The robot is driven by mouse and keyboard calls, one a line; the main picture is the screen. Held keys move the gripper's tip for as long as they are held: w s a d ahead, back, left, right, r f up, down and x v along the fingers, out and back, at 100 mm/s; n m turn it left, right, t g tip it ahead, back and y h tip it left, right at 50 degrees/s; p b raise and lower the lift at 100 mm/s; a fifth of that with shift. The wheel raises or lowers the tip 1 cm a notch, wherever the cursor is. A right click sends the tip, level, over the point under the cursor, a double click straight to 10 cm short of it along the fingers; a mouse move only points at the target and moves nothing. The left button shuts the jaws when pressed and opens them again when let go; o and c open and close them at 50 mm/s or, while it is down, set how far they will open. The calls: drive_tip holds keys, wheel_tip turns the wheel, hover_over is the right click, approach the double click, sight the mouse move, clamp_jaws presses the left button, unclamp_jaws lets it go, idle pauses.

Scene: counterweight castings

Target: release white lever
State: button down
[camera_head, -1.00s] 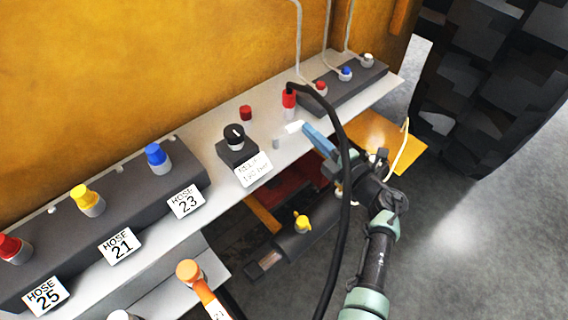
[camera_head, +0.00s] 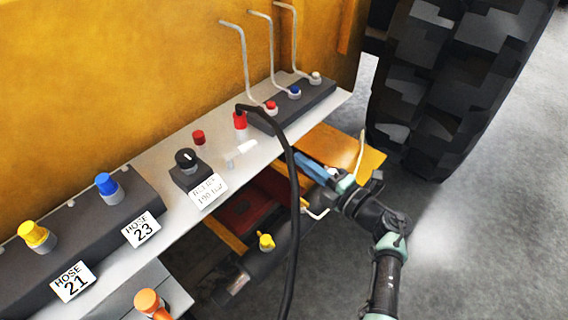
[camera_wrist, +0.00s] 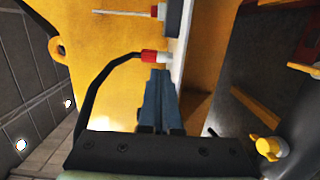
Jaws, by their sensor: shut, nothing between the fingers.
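The white lever (camera_head: 242,148) is a short white handle on the grey shelf, right of the dark rotary knob (camera_head: 187,162). It lies tilted, its upper end toward the right. My gripper (camera_head: 298,155), with blue fingers, is shut and empty. It is off the shelf's front edge, to the right of the lever and apart from it, with the black hose between them in the head view. In the wrist view my gripper (camera_wrist: 158,72) shows its fingers together, just below the red hose coupling (camera_wrist: 149,56). I cannot make out the lever there.
The black hose (camera_head: 291,200) hangs from the red coupling (camera_head: 240,120) across the shelf's front. A dark block (camera_head: 292,106) with red, blue and white fittings stands behind. Below are a yellow-capped cylinder (camera_head: 266,241) and a yellow plate (camera_head: 325,146).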

drive_tip(key=shift+s+d+b, duration=0.15)
drive_tip(key=shift+d+b, duration=0.05)
drive_tip(key=shift+d, duration=0.65)
drive_tip(key=shift+s+d+b, duration=0.15)
drive_tip(key=shift+d, duration=0.7)
drive_tip(key=shift+r, duration=0.1)
